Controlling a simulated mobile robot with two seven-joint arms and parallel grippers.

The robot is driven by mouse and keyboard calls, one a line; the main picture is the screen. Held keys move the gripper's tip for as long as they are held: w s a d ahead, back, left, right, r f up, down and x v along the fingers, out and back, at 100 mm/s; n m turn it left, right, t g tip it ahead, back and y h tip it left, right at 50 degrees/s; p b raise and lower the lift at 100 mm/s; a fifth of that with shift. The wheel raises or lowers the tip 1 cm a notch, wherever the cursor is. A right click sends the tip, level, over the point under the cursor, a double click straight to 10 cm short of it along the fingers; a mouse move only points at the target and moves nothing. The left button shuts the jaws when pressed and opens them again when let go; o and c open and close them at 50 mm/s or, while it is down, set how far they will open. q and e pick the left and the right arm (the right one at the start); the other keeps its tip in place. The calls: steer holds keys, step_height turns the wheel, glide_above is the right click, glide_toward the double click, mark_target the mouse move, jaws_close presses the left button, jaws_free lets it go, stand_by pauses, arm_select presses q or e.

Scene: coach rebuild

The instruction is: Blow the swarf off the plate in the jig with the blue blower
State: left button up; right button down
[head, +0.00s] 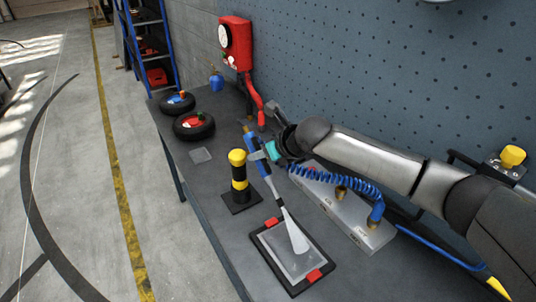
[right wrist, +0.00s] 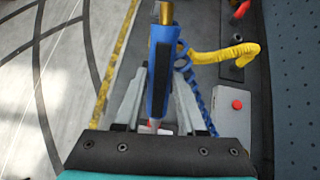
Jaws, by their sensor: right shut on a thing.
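The blue blower (head: 264,172) is in my right gripper (head: 262,154), which is shut around its body. The blower is tilted, with its nozzle pointing down towards the jig. A pale cone, like an air jet, spreads from the nozzle onto the grey plate (head: 284,251). The plate lies in the black jig (head: 292,289), which has red clamps at two ends. I cannot make out separate swarf on the plate. In the right wrist view the blower (right wrist: 160,60) sits between the fingers of my right gripper (right wrist: 161,75). My left gripper is not in view.
A yellow-and-black post (head: 239,176) stands just left of the jig. A silver block (head: 345,222) with a coiled blue hose (head: 345,180) lies to the right. Two black wheels (head: 194,126) sit at the bench's far end, near a red wall box (head: 236,45).

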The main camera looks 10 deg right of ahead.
mark_target(270, 174)
steer(key=shift+s+a+f, duration=0.2)
steer(key=shift+s+f, duration=0.1)
steer(key=shift+f, duration=0.1)
steer(key=shift+s+f+b, duration=0.95)
steer(key=shift+s+f, duration=0.1)
steer(key=shift+s, duration=0.05)
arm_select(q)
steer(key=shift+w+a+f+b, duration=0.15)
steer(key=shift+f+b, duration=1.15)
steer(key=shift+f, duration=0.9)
arm_select(e)
steer(key=shift+s+d+f, duration=0.25)
steer(key=shift+d+f, duration=0.5)
steer(key=shift+d, duration=0.3)
steer(key=c, duration=1.1)
jaws_free()
jaws_close()
